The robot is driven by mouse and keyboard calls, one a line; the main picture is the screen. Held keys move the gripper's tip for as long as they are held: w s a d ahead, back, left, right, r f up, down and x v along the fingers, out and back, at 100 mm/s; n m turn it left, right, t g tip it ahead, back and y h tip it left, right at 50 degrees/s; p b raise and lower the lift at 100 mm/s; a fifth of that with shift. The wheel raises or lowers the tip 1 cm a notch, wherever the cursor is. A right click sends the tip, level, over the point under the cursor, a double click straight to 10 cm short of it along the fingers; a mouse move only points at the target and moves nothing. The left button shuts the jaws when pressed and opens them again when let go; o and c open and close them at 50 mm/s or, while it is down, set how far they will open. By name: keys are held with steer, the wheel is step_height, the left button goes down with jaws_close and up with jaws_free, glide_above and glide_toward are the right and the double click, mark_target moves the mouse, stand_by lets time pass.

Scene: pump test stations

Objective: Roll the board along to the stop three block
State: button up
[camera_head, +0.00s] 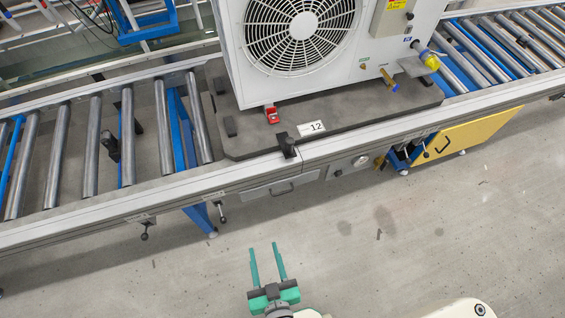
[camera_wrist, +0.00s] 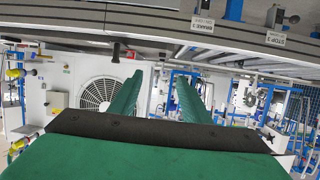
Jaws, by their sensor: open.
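A dark grey board (camera_head: 255,138) marked 12 lies on the roller conveyor and carries a large white fan unit (camera_head: 225,40), which also shows in the wrist view (camera_wrist: 60,75). Bare rollers lie left of the board. A black upright piece (camera_head: 112,146) stands among them, apart from the board; I cannot tell whether it is the stop three block. The wrist view shows upside-down labels STOP 3 (camera_wrist: 275,38) and BRAKE 3 (camera_wrist: 200,22) on the conveyor. My gripper (camera_head: 265,247) is open and empty, in front of the conveyor; its fingers show in the wrist view (camera_wrist: 158,82).
Two small levers (camera_head: 145,232) (camera_head: 222,215) hang below the front rail. A black block (camera_head: 287,145) sits at the board's front edge. A yellow cabinet (camera_head: 480,135) stands under the conveyor at right. The floor (camera_head: 400,235) in front is clear.

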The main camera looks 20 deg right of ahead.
steer(key=w+d+f+h, duration=0.1)
steer(key=w+d+f, duration=0.1)
steer(key=w+f, duration=0.3)
steer(key=m+g+h, duration=0.3)
steer(key=m+h, duration=0.3)
glide_toward(289, 151)
steer(key=x, duration=1.1)
steer(key=shift+w+d, duration=0.1)
steer(key=shift+w, duration=0.15)
steer(key=shift+c, duration=0.3)
jaws_close()
steer(key=shift+f, duration=0.1)
